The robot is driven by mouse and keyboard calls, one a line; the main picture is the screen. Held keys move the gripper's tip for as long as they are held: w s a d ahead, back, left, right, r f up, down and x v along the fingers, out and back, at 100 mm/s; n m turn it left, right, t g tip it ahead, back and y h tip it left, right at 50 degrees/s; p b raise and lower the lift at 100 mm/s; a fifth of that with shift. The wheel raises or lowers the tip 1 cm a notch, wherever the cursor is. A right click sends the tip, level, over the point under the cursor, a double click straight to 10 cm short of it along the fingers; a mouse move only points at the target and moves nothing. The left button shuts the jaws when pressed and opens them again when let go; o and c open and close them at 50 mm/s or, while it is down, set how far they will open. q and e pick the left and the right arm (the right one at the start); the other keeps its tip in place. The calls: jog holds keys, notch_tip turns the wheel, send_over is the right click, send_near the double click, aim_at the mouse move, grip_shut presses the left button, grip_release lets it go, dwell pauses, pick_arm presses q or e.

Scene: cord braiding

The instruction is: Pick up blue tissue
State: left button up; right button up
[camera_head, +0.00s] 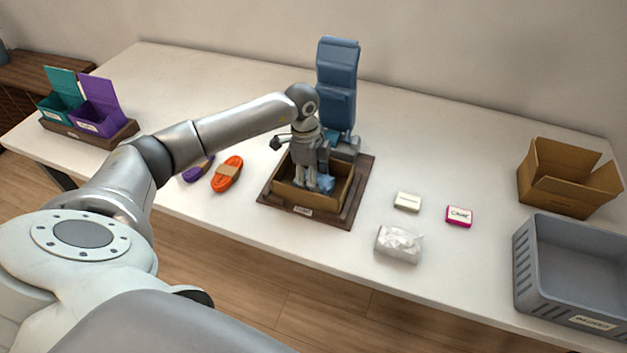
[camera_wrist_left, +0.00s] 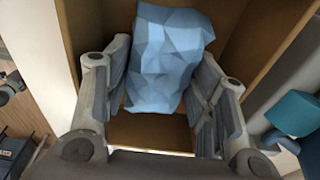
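The blue tissue (camera_wrist_left: 165,60) is a pale blue crumpled sheet in the left wrist view. It lies inside an open brown box (camera_head: 340,202), and a bit of it (camera_head: 323,183) shows beside my fingertips in the head view. My left gripper (camera_head: 310,185) points down into the box. In the left wrist view its fingers (camera_wrist_left: 160,88) stand apart, one on each side of the tissue. They are very close to it, and I cannot tell whether they touch it. My right gripper is not in view.
The box sits on a dark wooden board (camera_head: 338,222), with a blue chair-like stand (camera_head: 338,85) behind. Orange cord (camera_head: 227,175) lies left. A white tissue pack (camera_head: 398,245), small boxes, a carton (camera_head: 560,190) and grey crate (camera_head: 530,285) are right. Teal and purple bins stand far left.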

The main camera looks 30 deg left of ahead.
pick_arm(q)
jog(key=shift+r, duration=0.1)
jog(key=shift+r, duration=0.2)
jog(key=r+b, duration=0.1)
jog(key=r, duration=0.2)
jog(key=shift+s, duration=0.2)
jog(key=s+d+r+b, duration=0.2)
jog(key=s+r+b, duration=0.1)
jog(key=s+r, duration=0.6)
jog(key=s, duration=0.4)
jog(key=shift+s+r, duration=0.2)
jog(key=shift+s, duration=0.05)
jog(key=shift+d, duration=0.1)
dwell(0.5)
